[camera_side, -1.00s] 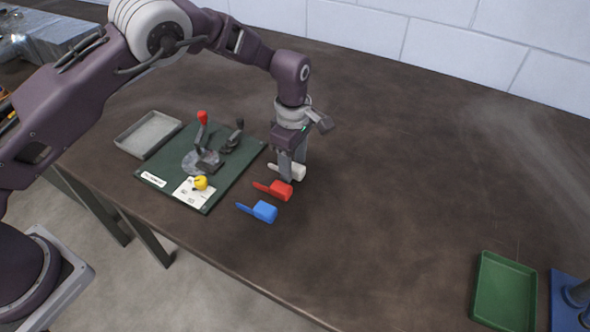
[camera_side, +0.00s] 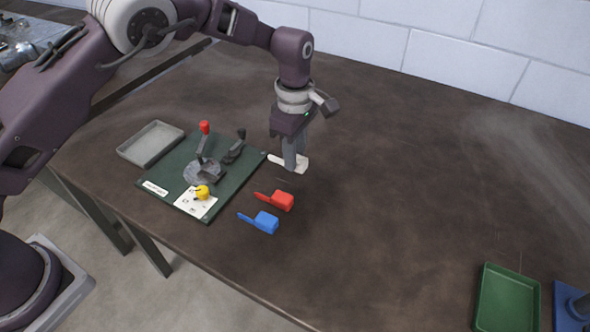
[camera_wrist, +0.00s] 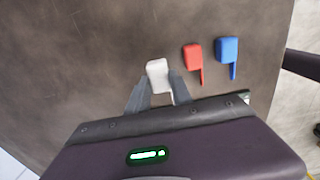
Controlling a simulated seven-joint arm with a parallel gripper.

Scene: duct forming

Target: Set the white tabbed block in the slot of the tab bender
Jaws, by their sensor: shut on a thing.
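The white tabbed block (camera_side: 302,164) is between the fingers of my gripper (camera_side: 293,163), which is shut on it. It appears raised a little above the table, with its tab pointing left. In the wrist view the white block (camera_wrist: 157,70) shows between the fingertips of my gripper (camera_wrist: 158,88), its tab partly hidden. The tab bender (camera_side: 204,172) stands on a dark green board (camera_side: 221,190) to the left of the gripper. It has a lever with a red knob. Its slot is too small to make out.
A red tabbed block (camera_side: 283,200) and a blue tabbed block (camera_side: 266,222) lie on the table in front of my gripper. A grey tray (camera_side: 150,157) is left of the bender. A green tray (camera_side: 508,300) is at the far right. The middle of the table is clear.

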